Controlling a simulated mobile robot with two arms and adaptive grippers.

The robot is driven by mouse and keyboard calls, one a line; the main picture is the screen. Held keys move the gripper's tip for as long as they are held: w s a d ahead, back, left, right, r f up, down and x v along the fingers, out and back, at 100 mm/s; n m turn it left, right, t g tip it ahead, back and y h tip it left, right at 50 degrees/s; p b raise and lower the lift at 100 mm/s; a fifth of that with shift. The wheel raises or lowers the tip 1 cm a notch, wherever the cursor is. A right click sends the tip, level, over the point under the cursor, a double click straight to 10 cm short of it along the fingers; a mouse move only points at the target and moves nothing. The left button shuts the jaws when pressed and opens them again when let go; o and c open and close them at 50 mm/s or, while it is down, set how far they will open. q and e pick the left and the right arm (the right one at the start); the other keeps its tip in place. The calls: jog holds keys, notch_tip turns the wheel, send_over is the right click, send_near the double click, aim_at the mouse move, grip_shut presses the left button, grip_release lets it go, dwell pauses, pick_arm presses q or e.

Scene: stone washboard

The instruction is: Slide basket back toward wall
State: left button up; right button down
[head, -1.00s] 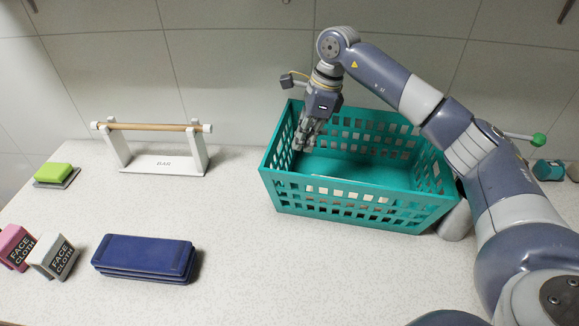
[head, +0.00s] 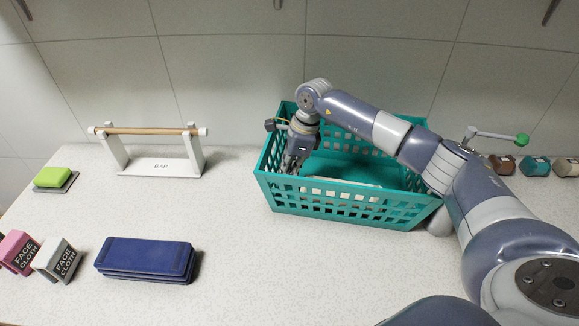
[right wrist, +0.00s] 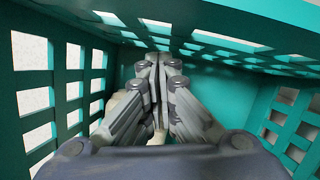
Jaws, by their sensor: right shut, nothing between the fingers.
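The teal slotted basket (head: 345,204) stands on the speckled counter right of the middle, with its back side near the tiled wall (head: 235,85). My right gripper (head: 292,165) points down inside the basket, near its left front corner. In the right wrist view its fingers (right wrist: 158,62) are together with nothing between them, and the basket's slotted wall (right wrist: 75,80) surrounds them. I cannot tell whether the fingertips touch the front wall. A pale flat thing lies in the basket, partly hidden by my arm. My left gripper is not in view.
A white stand with a wooden bar (head: 150,150) is left of the basket. Several small items (head: 535,166) and a green-knobbed lever (head: 500,136) are at right.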

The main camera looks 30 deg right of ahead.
jog(key=w+a+b, duration=0.1)
jog(key=a, duration=0.2)
jog(key=w+a+b, duration=0.1)
jog(key=a+b, duration=0.1)
jog(key=a, duration=0.1)
jog(key=w+a+b, duration=0.2)
jog(key=a, duration=0.1)
jog(key=shift+a+f, duration=0.1)
jog(key=shift+f, duration=0.05)
jog(key=shift+w+a, duration=0.1)
jog(key=shift+a, duration=0.1)
jog(key=shift+r, duration=0.2)
